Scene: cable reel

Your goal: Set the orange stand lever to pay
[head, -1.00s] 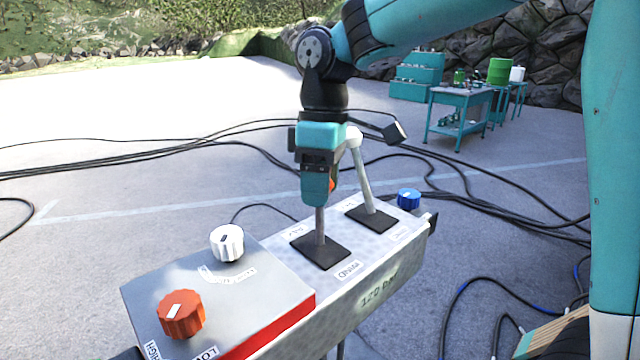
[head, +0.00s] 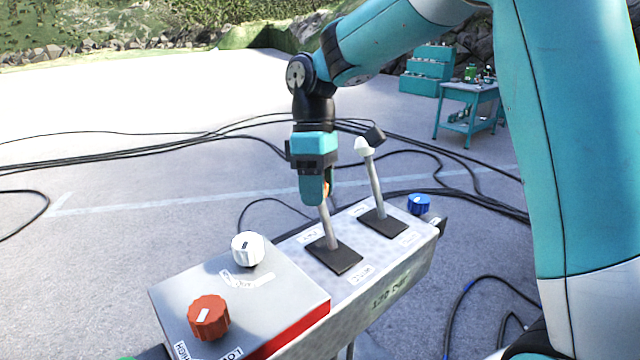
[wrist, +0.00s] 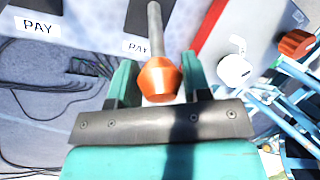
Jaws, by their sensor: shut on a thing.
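The orange stand lever has a grey shaft (head: 328,226) rising from a black slot plate on the control box; its orange knob (wrist: 159,79) shows in the wrist view between the fingers. My gripper (head: 316,190) is shut on this knob, which is mostly hidden in the head view. The shaft leans toward the far side of the box. A PAY label (wrist: 137,47) lies beside its plate in the wrist view. The second lever, with a white knob (head: 363,146), stands to the right, apart from my gripper.
A white dial (head: 247,249) and a red dial (head: 208,317) sit on the raised left panel. A blue knob (head: 419,204) is at the box's right end. Black cables (head: 240,128) lie on the ground. A teal workbench (head: 467,105) stands far behind.

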